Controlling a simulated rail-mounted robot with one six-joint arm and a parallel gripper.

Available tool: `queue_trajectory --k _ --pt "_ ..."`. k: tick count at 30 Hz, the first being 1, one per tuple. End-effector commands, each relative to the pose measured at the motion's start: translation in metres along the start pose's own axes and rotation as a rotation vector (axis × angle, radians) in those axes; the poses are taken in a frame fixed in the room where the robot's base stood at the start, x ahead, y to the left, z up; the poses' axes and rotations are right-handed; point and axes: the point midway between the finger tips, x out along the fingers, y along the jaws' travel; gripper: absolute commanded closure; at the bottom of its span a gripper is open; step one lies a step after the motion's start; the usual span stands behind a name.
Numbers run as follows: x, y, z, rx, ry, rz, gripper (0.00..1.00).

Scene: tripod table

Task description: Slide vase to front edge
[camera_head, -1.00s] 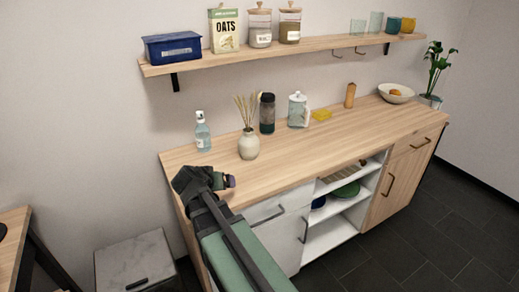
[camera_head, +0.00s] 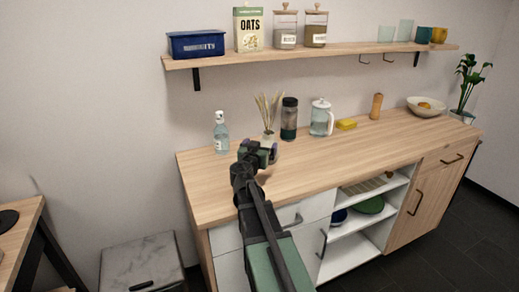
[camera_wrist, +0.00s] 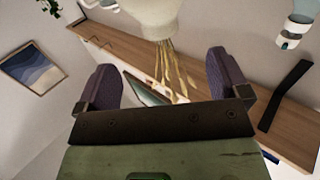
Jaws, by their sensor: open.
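The vase is a cream, rounded pot with dry reeds in it. In the head view its reeds (camera_head: 268,110) rise behind my gripper (camera_head: 262,152), which hides most of the vase body. In the wrist view, which is upside down, the vase (camera_wrist: 150,14) is at the top centre, cut by the edge, with its reeds hanging between my two purple fingers (camera_wrist: 163,65). The fingers are spread wide with nothing clamped between them. Whether they touch the vase cannot be told. The wooden counter's front edge (camera_head: 295,198) runs in front of the vase.
A loaded wall shelf (camera_head: 330,53) hangs above. The counter's front strip right of my gripper is clear.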

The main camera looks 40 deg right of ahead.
Motion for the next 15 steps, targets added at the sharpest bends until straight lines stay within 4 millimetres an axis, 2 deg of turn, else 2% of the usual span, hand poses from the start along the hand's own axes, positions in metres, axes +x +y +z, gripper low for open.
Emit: queue_trajectory --k 15 --pt "0.091 -0.001 0.0 0.0 -0.001 0.001 0.06"
